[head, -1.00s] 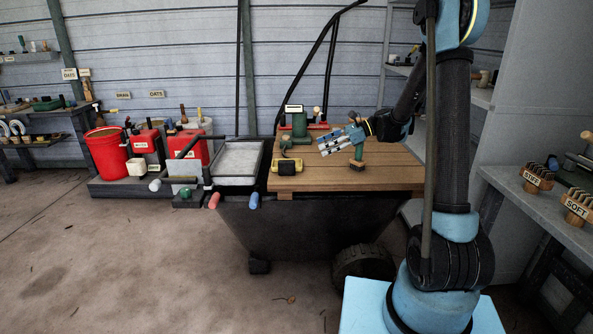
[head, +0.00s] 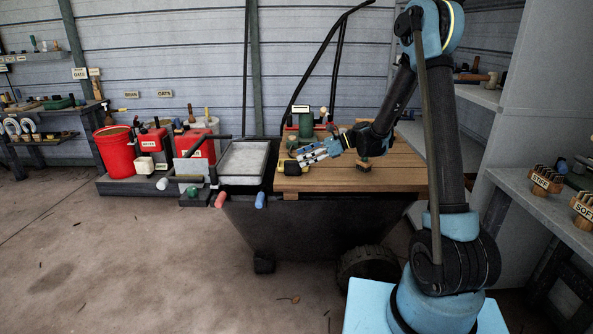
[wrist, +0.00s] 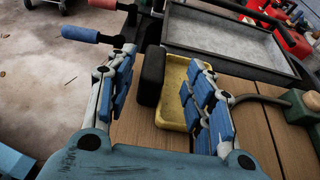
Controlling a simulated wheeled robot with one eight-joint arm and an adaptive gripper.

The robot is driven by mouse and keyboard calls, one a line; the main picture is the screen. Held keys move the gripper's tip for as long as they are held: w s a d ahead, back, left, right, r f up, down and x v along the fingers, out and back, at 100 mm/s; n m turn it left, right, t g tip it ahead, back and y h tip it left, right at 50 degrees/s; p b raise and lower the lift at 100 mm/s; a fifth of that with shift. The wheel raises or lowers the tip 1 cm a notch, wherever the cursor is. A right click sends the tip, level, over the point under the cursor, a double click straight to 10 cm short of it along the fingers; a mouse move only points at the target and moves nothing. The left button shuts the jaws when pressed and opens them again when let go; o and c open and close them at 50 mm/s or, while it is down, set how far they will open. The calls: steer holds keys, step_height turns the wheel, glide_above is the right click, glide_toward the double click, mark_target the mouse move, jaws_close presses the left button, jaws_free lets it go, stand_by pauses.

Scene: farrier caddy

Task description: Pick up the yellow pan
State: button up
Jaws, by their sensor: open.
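The yellow pan (wrist: 173,112) lies on the plank top in the wrist view, a shallow tray with a raised rim. A black block (wrist: 150,75) sits along its left side; I cannot tell if it is part of the pan. In the head view the pan (head: 291,170) is small, at the left front of the planks, partly behind my gripper. My gripper (wrist: 162,62) is open. In the wrist view its blue-padded fingers lie either side of the pan and block, the right finger covering part of the pan. Contact cannot be told.
The plank top (head: 345,183) has free room at its front right. A grey tray (head: 243,160) adjoins it on the left. A green stand (head: 305,125) is behind the pan, and a wood-based tool (head: 372,163) is to the right. Red and blue handles project at the front left.

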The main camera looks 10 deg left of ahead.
mark_target(293, 161)
steer(key=shift+x, duration=2.65)
steer(key=shift+s, duration=0.15)
jaws_close()
